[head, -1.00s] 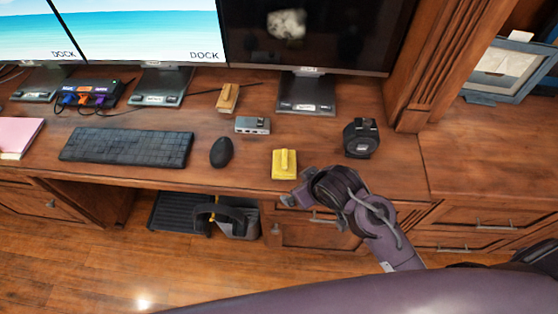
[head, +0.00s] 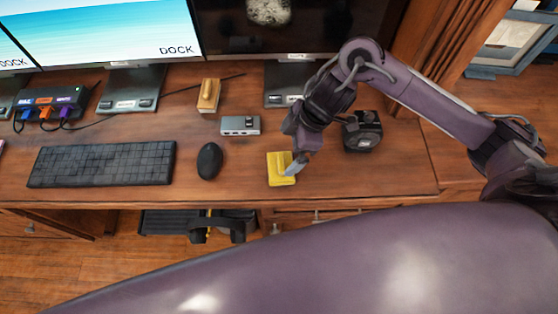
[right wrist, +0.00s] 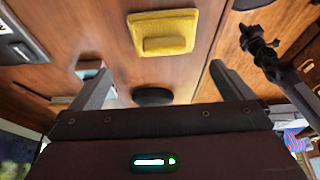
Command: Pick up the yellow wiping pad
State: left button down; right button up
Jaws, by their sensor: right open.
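The yellow wiping pad (head: 281,168) lies flat on the wooden desk (head: 375,180), to the right of the black mouse (head: 209,161). It has a raised grip on top. My right gripper (head: 297,164) is over the pad's right side, pointing down, and hides part of it. In the right wrist view the pad (right wrist: 163,32) shows near the top, beyond the two spread fingers (right wrist: 158,70). Nothing is between the fingers, and the pad is not held. My left gripper is not in view.
A keyboard (head: 102,164) is at left. Monitor stands (head: 132,90) line the back.

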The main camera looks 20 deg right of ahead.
aim_at(281, 161)
jog(key=shift+x, duration=1.1)
jog(key=f, duration=0.2)
jog(key=a+f, duration=0.1)
jog(key=shift+s+f, duration=0.3)
jog(key=shift+w+a+f, duration=0.1)
jog(key=shift+a+f, duration=0.1)
jog(key=shift+f, duration=0.2)
jog(key=c, duration=1)
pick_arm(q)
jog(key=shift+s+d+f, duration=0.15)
pick_arm(e)
jog(key=shift+r, duration=0.15)
pick_arm(q)
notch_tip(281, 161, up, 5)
jog(key=p, duration=0.5)
pick_arm(e)
notch_tip(281, 161, up, 20)
jog(key=shift+f, duration=0.1)
